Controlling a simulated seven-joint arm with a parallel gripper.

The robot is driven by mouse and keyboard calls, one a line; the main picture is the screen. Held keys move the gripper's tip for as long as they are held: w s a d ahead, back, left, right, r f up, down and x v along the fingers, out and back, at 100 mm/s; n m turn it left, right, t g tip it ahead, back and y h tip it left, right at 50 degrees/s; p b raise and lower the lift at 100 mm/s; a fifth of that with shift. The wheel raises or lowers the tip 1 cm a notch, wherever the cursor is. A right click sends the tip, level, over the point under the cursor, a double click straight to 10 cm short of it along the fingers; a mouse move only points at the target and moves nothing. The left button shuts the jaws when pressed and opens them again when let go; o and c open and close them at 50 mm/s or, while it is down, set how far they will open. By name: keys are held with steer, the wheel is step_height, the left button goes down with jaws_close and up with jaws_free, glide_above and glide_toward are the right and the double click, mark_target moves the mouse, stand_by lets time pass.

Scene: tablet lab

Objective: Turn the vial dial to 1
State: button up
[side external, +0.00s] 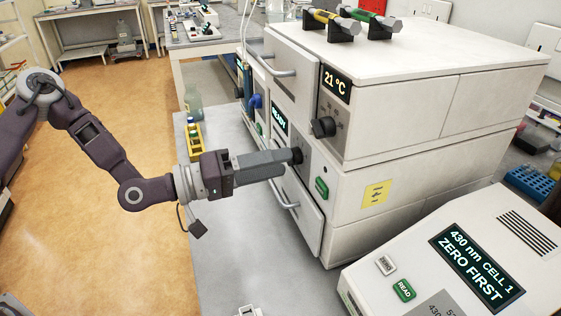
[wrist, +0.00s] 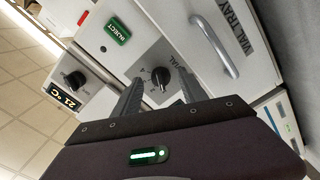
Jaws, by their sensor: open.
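The vial dial (wrist: 160,79) is a round black knob on a pale panel marked VIAL, with small numbers around it. A 4 can be read beside it; the knob's setting is hard to tell. My gripper (wrist: 161,84) is open, with one finger on each side of the dial in the wrist view. In the side view my gripper (side external: 291,158) points at the front panel and its tips are close to the dark dial (side external: 298,155). Whether the fingers touch the knob cannot be told.
A VIAL TRAY drawer handle (wrist: 219,45) is right of the dial in the wrist view, and a green INJECT button (wrist: 117,31) is to the left. The oven's black knob (side external: 323,127) sits above, near the 21 °C display (side external: 336,83). A reader (side external: 450,265) stands at front right.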

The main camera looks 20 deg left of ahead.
steer(key=v, duration=0.5)
steer(key=shift+s+a, duration=0.2)
